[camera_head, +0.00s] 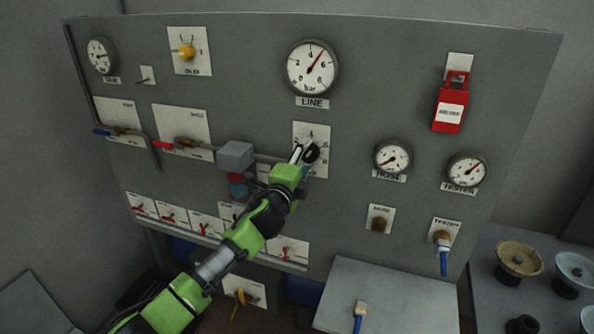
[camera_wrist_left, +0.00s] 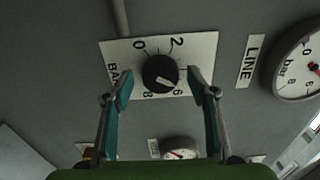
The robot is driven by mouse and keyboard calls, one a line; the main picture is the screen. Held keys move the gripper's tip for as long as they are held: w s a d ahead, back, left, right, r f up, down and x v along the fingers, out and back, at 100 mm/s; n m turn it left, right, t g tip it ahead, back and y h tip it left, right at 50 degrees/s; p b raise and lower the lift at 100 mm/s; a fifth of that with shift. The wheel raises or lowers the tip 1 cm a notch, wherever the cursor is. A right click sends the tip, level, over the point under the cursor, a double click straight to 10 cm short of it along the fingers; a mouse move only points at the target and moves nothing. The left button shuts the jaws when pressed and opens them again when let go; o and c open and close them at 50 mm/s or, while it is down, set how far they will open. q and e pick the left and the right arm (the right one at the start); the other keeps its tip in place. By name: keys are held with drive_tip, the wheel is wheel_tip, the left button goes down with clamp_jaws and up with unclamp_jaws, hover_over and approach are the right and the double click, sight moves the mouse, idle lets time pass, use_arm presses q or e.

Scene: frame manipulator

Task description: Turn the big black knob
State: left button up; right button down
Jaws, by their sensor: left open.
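The big black knob (camera_head: 312,150) sits on a white scale plate (camera_head: 322,136) with numbers, below the LINE gauge. In the left wrist view the knob (camera_wrist_left: 160,73) faces me on its plate (camera_wrist_left: 205,48). A pale mark on the knob lies on the side of the 6 and 8. My left gripper (camera_head: 303,156) is at the knob and partly covers the plate in the head view. In the wrist view its fingers (camera_wrist_left: 160,88) are open, one on each side of the knob in the picture. I cannot tell whether they touch it. My right gripper is not in view.
The LINE gauge (camera_head: 312,68) is above the plate. A grey box (camera_head: 235,156) on a pipe is left of my gripper. Smaller gauges (camera_head: 393,157) and a red tag (camera_head: 452,108) are to the right. A grey table (camera_head: 388,293) stands below.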

use_arm(q)
drive_tip(key=v, duration=1.1)
drive_tip(key=shift+s, duration=0.2)
drive_tip(key=shift+f, duration=0.1)
